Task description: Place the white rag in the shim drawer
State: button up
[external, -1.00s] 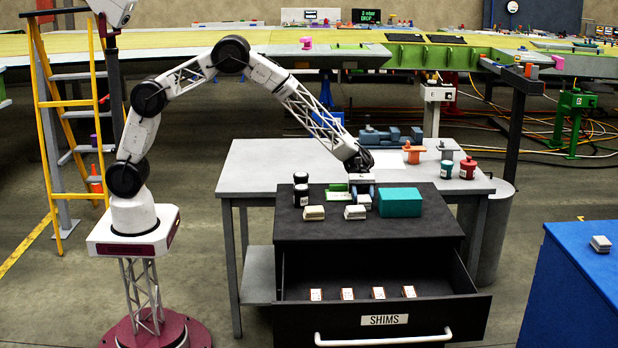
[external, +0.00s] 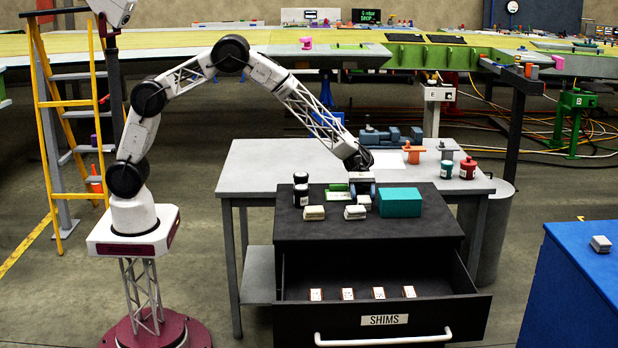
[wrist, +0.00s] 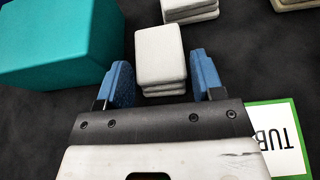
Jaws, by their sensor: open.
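A folded white rag (wrist: 160,52), like a small stack of layers, lies on the dark cabinet top between my gripper's blue fingertips in the wrist view. It also shows just below my gripper in the external view (external: 364,201). My gripper (wrist: 160,82) is open, with one finger on each side of the rag's near end and gaps beside it. In the external view my gripper (external: 362,189) is low over the cabinet top. The shim drawer (external: 440,291), labelled SHIMS, is pulled open below, with several small orange-edged white blocks in a row.
A teal box (external: 400,202) stands close right of my gripper. Another pale folded stack (external: 355,212) and a beige one (external: 314,213) lie nearby. Black jars (external: 301,195) and a green-edged card (external: 338,194) are to the left. The drawer's front floor looks clear.

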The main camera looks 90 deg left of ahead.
jog(key=v, duration=1.1)
jog(key=shift+a+r, duration=0.1)
dwell(0.4)
jog(key=s+r+m+y, duration=0.35)
jog(key=s+r, duration=0.55)
jog(key=s, duration=0.5)
jog(key=s+r+m+y, duration=0.3)
jog(key=s+r+m, duration=0.2)
jog(key=s+r, duration=0.7)
jog(key=s+a+m+t+y, duration=0.1)
jog(key=s+m, duration=0.4)
jog(key=s, duration=1.2)
jog(key=s+a+f+m+t+y, duration=0.1)
jog(key=s+a+m+y, duration=0.3)
jog(key=s, duration=1.4)
jog(key=shift+m+t+y, duration=0.3)
jog(key=shift+m+y, duration=0.05)
jog(key=shift+y, duration=0.7)
jog(key=shift+o, duration=0.3)
